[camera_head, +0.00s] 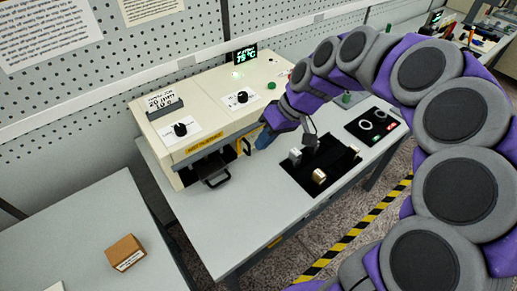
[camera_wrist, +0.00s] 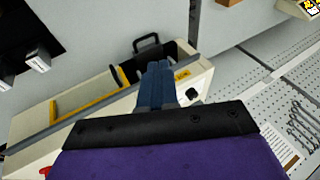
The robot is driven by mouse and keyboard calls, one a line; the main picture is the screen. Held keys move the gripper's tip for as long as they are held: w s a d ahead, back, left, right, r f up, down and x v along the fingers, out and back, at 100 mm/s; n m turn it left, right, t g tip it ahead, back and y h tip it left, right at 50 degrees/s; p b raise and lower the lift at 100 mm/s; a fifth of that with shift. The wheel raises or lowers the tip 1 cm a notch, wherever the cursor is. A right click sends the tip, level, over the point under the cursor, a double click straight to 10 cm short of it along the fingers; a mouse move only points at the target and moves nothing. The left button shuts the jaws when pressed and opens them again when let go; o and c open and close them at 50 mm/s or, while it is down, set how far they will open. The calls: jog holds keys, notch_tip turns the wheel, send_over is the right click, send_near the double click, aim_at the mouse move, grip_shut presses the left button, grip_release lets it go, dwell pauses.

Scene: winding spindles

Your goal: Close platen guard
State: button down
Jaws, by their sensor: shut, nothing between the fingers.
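The cream press machine (camera_head: 200,110) stands on the grey bench, with a yellow label strip (camera_head: 205,143) along its front edge. Below the strip is a dark front opening, with a black handle (camera_head: 213,180) sticking out of it. The handle also shows in the wrist view (camera_wrist: 147,41). A yellow-edged bar (camera_wrist: 88,103) runs along the machine front in the wrist view; I cannot tell for certain which part is the guard. My gripper (camera_head: 266,138) is shut and empty at the right end of the machine front. Its blue fingers (camera_wrist: 157,68) partly hide the front there.
A black tray (camera_head: 300,178) with small metal blocks lies on the bench right of the machine, under my arm. A black control panel (camera_head: 372,126) is farther right. A brown box (camera_head: 125,252) sits on the left table. The bench front is clear.

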jog(key=w+d+f+m+t+y+b, duration=0.1)
jog(key=w+d+f, duration=0.3)
jog(key=w+f, duration=0.35)
jog(key=w+d+f+t, duration=0.1)
jog(key=w+d+f, duration=0.4)
jog(key=w+f, duration=0.25)
jog(key=x, duration=0.3)
jog(key=b+x, duration=0.1)
jog(key=x, duration=0.1)
jog(key=w+b+x, duration=0.1)
jog(key=x, duration=0.2)
jog(key=shift+a, duration=0.5)
jog(key=a, duration=0.1)
jog(key=s+a, duration=0.1)
jog(key=a, duration=0.1)
jog(key=shift+f, duration=0.1)
jog(key=shift+s+a+b, duration=0.1)
jog(key=shift+a+b, duration=0.2)
jog(key=shift+a, duration=0.2)
jog(key=shift+s+a, duration=0.1)
jog(key=s+a, duration=0.4)
jog(key=a, duration=0.2)
jog(key=s+a+p, duration=0.1)
jog(key=s+a, duration=0.4)
jog(key=a, duration=0.2)
jog(key=s+a, duration=0.4)
jog(key=a, duration=0.3)
jog(key=shift+s+p, duration=0.25)
jog(key=shift+p, duration=0.15)
jog(key=shift+d, duration=0.1)
